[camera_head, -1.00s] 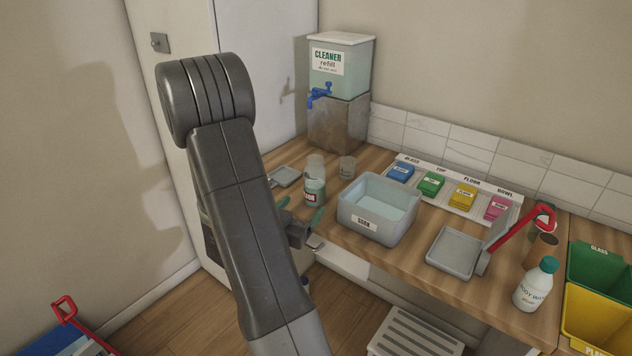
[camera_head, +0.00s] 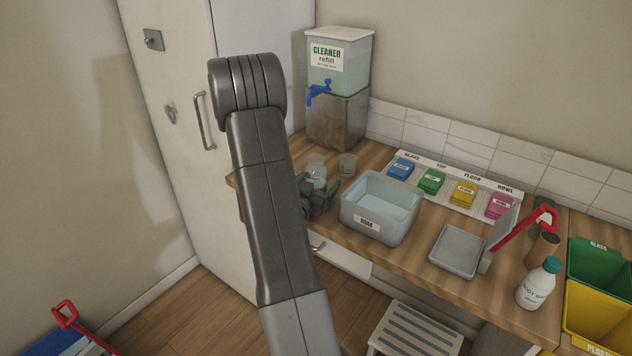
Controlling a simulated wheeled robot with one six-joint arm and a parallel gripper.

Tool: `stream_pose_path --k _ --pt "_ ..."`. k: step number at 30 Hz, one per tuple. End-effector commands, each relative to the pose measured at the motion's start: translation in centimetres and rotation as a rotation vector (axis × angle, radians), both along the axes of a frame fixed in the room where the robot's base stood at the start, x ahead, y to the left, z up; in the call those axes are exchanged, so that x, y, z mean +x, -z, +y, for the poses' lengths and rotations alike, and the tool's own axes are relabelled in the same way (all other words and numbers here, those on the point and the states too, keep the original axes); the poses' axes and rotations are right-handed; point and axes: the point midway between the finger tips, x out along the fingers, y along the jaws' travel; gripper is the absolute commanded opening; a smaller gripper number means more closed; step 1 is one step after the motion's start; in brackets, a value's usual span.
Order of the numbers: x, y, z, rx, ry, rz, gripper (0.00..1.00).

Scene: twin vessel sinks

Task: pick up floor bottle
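A clear bottle (camera_head: 316,168) stands on the wooden counter left of the grey soak tub. No other bottle in view has a readable floor label; a yellow pack (camera_head: 463,193) sits under the word FLOOR on the labelled board.
The soak tub (camera_head: 378,232) stands close right of the gripper. A clear glass (camera_head: 347,166) is behind it. The cleaner dispenser (camera_head: 340,65) stands at the back. A grey tray (camera_head: 458,250), a body wash bottle (camera_head: 538,285) and a step stool (camera_head: 414,332) are to the right.

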Motion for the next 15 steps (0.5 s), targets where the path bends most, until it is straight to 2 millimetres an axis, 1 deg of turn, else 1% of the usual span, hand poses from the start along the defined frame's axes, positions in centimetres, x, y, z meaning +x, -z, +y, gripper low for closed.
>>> stream_pose_path --k 2,5,9,12,15 --pt "-0.02 0.02 0.02 0.0 0.0 0.0 0.8" --pt "-0.03 0.02 0.03 0.0 0.0 0.0 0.62" --pt "-0.05 0.02 0.04 0.0 0.0 0.0 0.35" --pt "-0.05 0.02 0.04 0.0 0.0 0.0 0.17" --pt "-0.04 -0.07 0.04 0.0 0.0 -0.002 0.17"
